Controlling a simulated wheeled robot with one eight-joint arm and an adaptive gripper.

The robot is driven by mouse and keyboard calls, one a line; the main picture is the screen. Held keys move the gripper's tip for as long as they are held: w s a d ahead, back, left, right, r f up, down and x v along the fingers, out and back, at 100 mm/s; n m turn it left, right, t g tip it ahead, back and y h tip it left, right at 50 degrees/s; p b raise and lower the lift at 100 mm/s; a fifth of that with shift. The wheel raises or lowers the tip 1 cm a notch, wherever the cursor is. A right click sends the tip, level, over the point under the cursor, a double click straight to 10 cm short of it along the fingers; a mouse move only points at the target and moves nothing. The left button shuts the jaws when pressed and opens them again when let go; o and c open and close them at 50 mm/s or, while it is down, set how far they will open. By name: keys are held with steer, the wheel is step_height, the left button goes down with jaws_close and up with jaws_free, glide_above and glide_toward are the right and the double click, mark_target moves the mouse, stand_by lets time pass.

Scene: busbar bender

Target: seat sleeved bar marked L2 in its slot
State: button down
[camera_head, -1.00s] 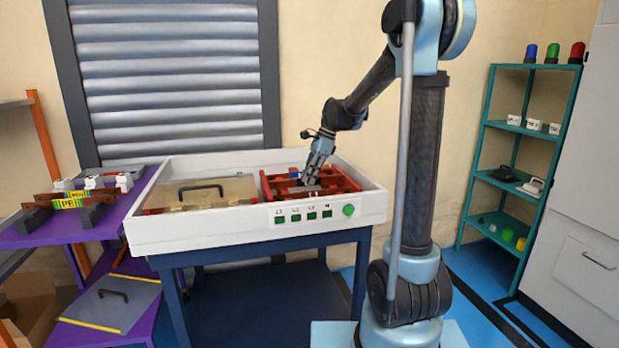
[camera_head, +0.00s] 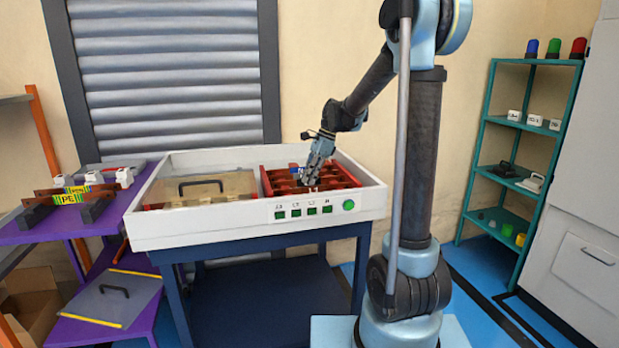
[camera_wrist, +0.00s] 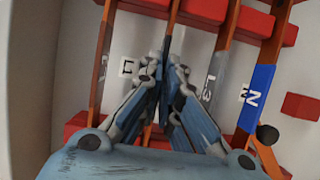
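In the wrist view, my gripper (camera_wrist: 165,75) points down into the box with its fingertips close together around a thin copper-coloured bar (camera_wrist: 174,18). The bar runs out above and below the fingers, between red supports. Any mark on it is hidden by the fingers, so I cannot read L2. A part-hidden "L" label (camera_wrist: 127,67) is left of the fingers, and an L3 label (camera_wrist: 208,88) is to their right. I cannot tell whether the held bar is fully down. In the head view, my gripper (camera_head: 308,180) is over the red slotted frame (camera_head: 353,178).
A bar with a blue sleeve (camera_wrist: 256,94) marked N stands to the right, and another bar (camera_wrist: 98,85) to the left. The white box (camera_head: 190,232) also holds a tan cover with a handle (camera_head: 222,192). A purple table (camera_head: 50,228) with a PE-marked bar stands at left.

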steer(key=shift+f, duration=0.1)
steer(key=c, duration=1.7)
jaws_free()
steer(key=v, duration=1.1)
steer(key=shift+w+d+r, duration=0.1)
steer(key=shift+d+r, duration=0.05)
steer(key=shift+r, duration=0.25)
steer(key=s+d+f+n+t+h, duration=0.1)
steer(key=s+d+f+n, duration=0.4)
steer(key=s, duration=0.6)
steer(key=s+d+f+n+t+h, duration=0.1)
steer(key=s+d+f+n+h, duration=0.1)
steer(key=s+d+f+n, duration=0.3)
steer(key=s+d+f+n+t+h, duration=0.1)
steer(key=s+d+f+n, duration=0.4)
steer(key=s+f, duration=0.5)
steer(key=shift+s+d+f, duration=0.1)
steer(key=shift+s+d, duration=0.2)
steer(key=shift+s, duration=0.9)
steer(key=shift+s+d, duration=0.25)
steer(key=shift+s, duration=0.9)
steer(key=shift+s+d, duration=0.3)
steer(key=shift+s, duration=0.9)
